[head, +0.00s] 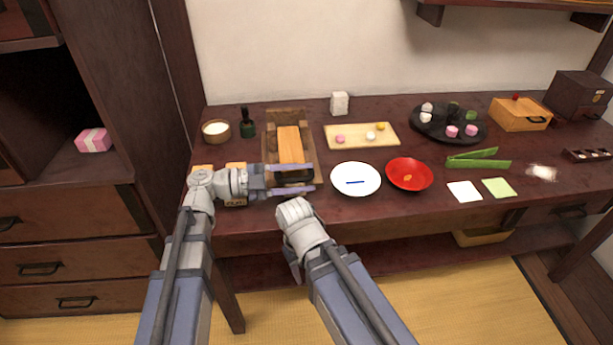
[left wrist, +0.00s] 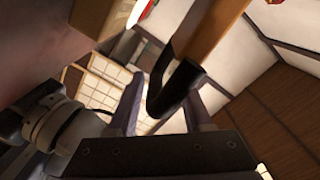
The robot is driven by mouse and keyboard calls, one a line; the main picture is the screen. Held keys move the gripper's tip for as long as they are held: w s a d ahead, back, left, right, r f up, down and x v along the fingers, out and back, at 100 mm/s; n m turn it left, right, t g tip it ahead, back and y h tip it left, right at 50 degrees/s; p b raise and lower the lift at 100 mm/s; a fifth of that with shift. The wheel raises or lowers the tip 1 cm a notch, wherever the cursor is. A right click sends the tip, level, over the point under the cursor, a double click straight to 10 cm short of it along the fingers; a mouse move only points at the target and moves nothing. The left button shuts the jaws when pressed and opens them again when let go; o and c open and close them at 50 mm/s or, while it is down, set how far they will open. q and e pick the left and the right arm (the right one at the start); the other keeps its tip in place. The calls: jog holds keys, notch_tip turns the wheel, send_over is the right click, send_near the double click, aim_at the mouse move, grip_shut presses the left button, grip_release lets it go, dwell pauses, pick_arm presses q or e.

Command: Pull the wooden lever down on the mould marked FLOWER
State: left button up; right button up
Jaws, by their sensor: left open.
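A wooden press-like mould (head: 313,160) stands at the left of the dark table, with an orange-brown wooden lever (head: 290,145) along its middle. I cannot read a FLOWER mark on it. My left gripper (head: 291,180) is open at the mould's front, its fingers pointing right, one on each side of the lever's near end. In the left wrist view the lever (left wrist: 215,25) comes down from above, with a dark curved end (left wrist: 175,88) between the open fingers. Contact cannot be told. My right arm is folded low at the table's front edge; its fingers do not show.
Small wooden blocks (head: 203,169), one with partly hidden lettering, lie beside my left arm. A white plate (head: 343,190) and a red bowl (head: 410,162) stand right of the mould. A sweets board (head: 345,131) lies behind them. A green bottle (head: 248,125) stands behind left.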

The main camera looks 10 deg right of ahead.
aim_at(279, 180)
pick_arm(q)
jog(key=a, duration=0.6)
jog(key=shift+a, duration=0.25)
